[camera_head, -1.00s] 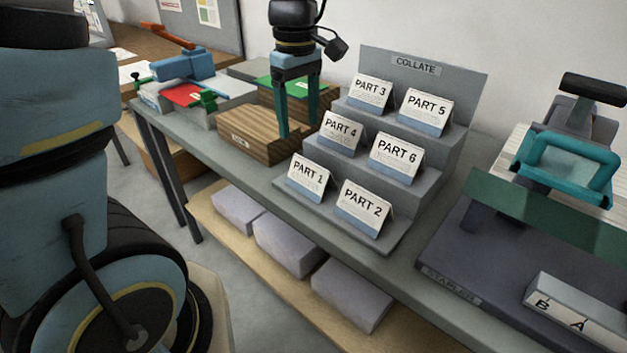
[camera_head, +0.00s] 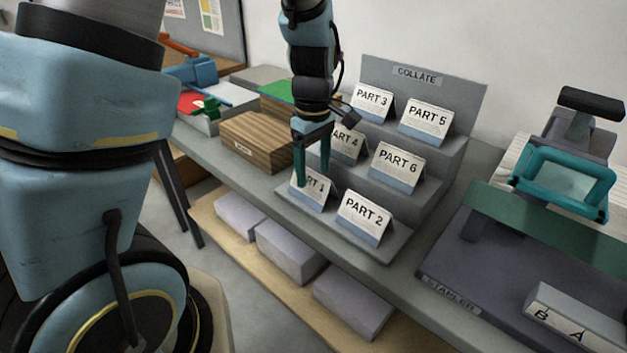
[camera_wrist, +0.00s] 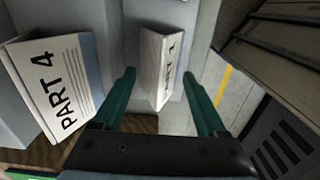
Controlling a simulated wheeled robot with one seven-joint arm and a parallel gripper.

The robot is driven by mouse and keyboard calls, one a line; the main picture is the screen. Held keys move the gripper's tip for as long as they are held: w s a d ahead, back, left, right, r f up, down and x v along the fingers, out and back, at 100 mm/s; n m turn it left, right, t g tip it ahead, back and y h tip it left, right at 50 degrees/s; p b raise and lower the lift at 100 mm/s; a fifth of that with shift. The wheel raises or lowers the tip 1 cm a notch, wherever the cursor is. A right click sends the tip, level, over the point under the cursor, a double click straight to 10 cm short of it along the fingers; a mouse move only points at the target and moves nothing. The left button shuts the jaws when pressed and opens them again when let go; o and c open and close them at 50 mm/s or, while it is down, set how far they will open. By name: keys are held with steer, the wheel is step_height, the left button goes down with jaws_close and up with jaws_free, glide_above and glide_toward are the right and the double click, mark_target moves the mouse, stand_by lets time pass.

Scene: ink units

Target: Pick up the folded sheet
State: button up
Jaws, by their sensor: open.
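Several folded sheets stand like tents on the stepped collate rack (camera_head: 400,222). The sheet marked PART 1 (camera_head: 318,192) stands on the lowest step at the left, partly hidden by my gripper (camera_head: 312,180). In the wrist view my gripper (camera_wrist: 160,88) is open and empty, its two green fingers on either side of the near end of the PART 1 sheet (camera_wrist: 160,62). I cannot tell whether they touch it. PART 2 (camera_head: 365,217) stands to its right. PART 4 (camera_head: 347,143) is on the step above and also shows at left in the wrist view (camera_wrist: 58,85).
PART 3 (camera_head: 372,102), PART 5 (camera_head: 427,119) and PART 6 (camera_head: 397,166) stand on higher steps. A wooden block (camera_head: 255,140) sits left of the rack. A stapler station (camera_head: 470,285) stands on the right.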

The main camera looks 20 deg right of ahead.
steer(key=shift+f, duration=0.55)
jaws_close()
